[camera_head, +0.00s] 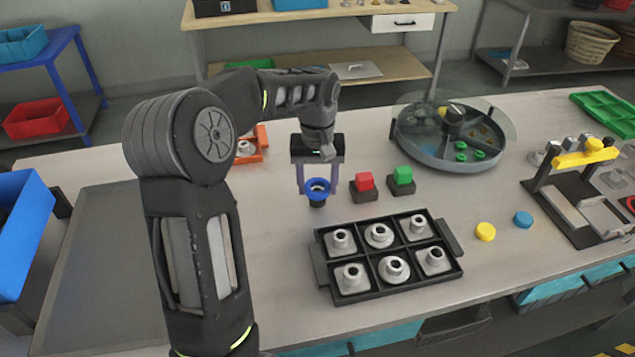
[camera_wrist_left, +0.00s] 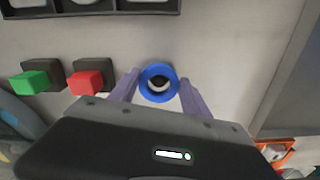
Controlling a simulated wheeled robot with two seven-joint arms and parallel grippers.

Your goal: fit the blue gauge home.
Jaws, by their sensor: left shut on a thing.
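The blue gauge (camera_head: 318,184) is a blue ring with a dark lower part. My left gripper (camera_head: 318,190) is shut on it, with one finger on each side. In the left wrist view the blue gauge (camera_wrist_left: 158,82) sits between the two fingertips (camera_wrist_left: 158,88), its round opening facing the camera. I cannot tell whether its dark lower end touches the table. A black tray (camera_head: 318,262) in front and to the right holds several grey flanged parts (camera_head: 379,236) with round holes, one per compartment. My right gripper does not show.
A red block (camera_head: 364,181) and a green block (camera_head: 403,174) sit on dark bases right of the gripper. A round covered dish (camera_head: 420,150) stands behind them. Yellow (camera_head: 486,231) and blue (camera_head: 523,219) discs lie near a yellow-handled fixture (camera_head: 584,154). An orange bin (camera_head: 262,142) stands behind my arm.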

